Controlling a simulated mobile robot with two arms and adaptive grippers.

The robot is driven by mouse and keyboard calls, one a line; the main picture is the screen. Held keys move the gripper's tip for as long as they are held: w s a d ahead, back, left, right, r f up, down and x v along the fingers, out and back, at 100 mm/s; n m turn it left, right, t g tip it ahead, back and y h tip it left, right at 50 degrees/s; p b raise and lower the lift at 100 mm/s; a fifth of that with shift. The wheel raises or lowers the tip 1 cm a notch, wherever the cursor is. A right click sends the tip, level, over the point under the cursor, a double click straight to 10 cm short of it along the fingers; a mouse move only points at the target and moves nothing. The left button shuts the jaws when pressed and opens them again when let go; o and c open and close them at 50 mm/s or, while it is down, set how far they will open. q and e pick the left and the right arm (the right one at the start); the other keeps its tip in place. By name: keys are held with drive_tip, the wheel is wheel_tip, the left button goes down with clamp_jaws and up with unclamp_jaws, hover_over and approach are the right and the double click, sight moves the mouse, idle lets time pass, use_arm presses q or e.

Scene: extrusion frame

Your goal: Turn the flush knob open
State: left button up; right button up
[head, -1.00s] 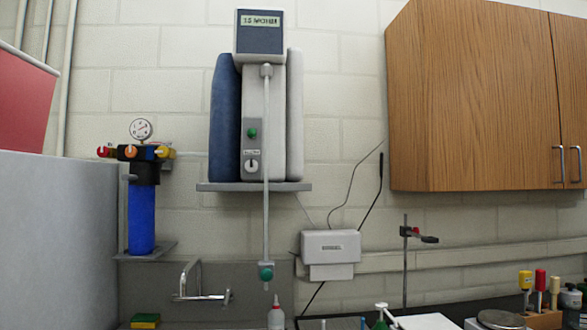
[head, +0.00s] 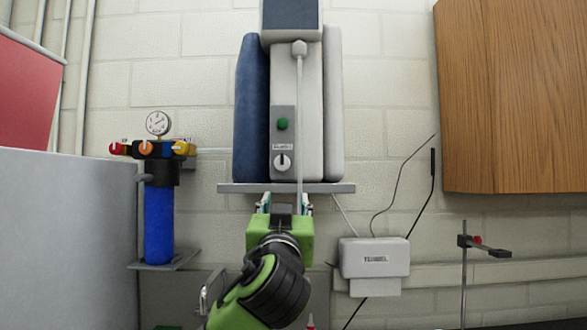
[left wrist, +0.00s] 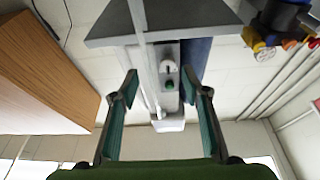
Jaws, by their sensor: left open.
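The flush knob (head: 282,162) is a round white knob low on a grey panel (head: 275,143), below a small label and a green button (head: 282,124). A dark mark on the knob runs about vertically. The panel is on the front of the white wall unit (head: 312,110). My left gripper (head: 284,202) is open and empty, below the knob and apart from it. In the left wrist view the scene is upside down, and the knob (left wrist: 168,66) and green button (left wrist: 170,84) appear between the spread fingers (left wrist: 160,76). My right gripper is out of view.
A thin vertical pipe (head: 300,120) runs down just right of the panel. A shelf (head: 230,188) supports the unit, near my gripper. A blue filter with gauge (head: 158,225) is at left, a wooden cabinet (head: 515,95) at right, and a white box (head: 375,257) lower right.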

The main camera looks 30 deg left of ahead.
sight(282, 163)
use_arm(q)
drive_tip(key=shift+n+y, duration=0.4)
drive_tip(key=w+a+r+p, duration=0.4)
drive_tip(key=w+r, duration=0.1)
drive_tip(key=w+a+r+p, duration=0.2)
drive_tip(key=w+r, duration=0.1)
drive_tip(key=shift+w+a+r+p, duration=0.2)
drive_tip(key=shift+w+a+p, duration=0.05)
drive_tip(key=shift+p, duration=0.1)
drive_tip(key=shift+w+a, duration=0.15)
drive_tip(key=shift+w, duration=0.1)
drive_tip(key=shift+w+a, duration=0.1)
drive_tip(key=shift+w, duration=0.1)
drive_tip(key=c, duration=1.1)
